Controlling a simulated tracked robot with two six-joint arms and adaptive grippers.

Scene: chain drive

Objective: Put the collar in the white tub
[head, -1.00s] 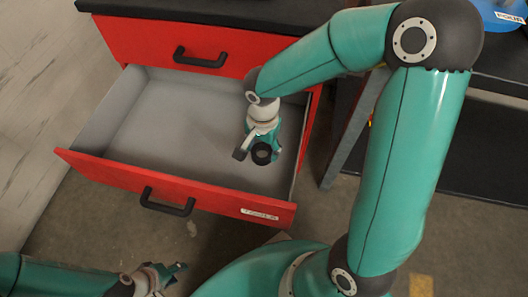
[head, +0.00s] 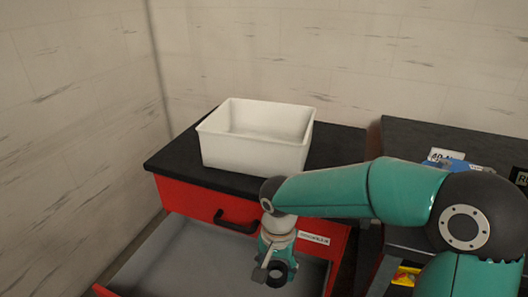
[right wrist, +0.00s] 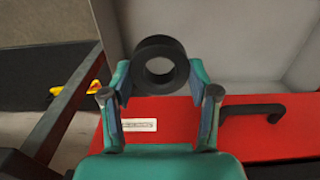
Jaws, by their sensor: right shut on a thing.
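The collar is a black ring (head: 288,270) with a round hole, held at the fingertips of my right gripper (head: 272,268). In the right wrist view the ring (right wrist: 160,43) sits between the two fingers (right wrist: 160,85), hole facing the camera. My right gripper is shut on it, above the open drawer. The white tub (head: 250,155) stands on the black top of the red cabinet, behind and above the gripper, apart from it. I see no contents in the visible part of the tub. My left gripper is out of view.
The open drawer (head: 180,262) has a grey interior. Above it is a closed red drawer with a black handle (head: 236,222). A dark bench (head: 415,135) stands at the right, with blue and yellow items. Walls close off the back and left.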

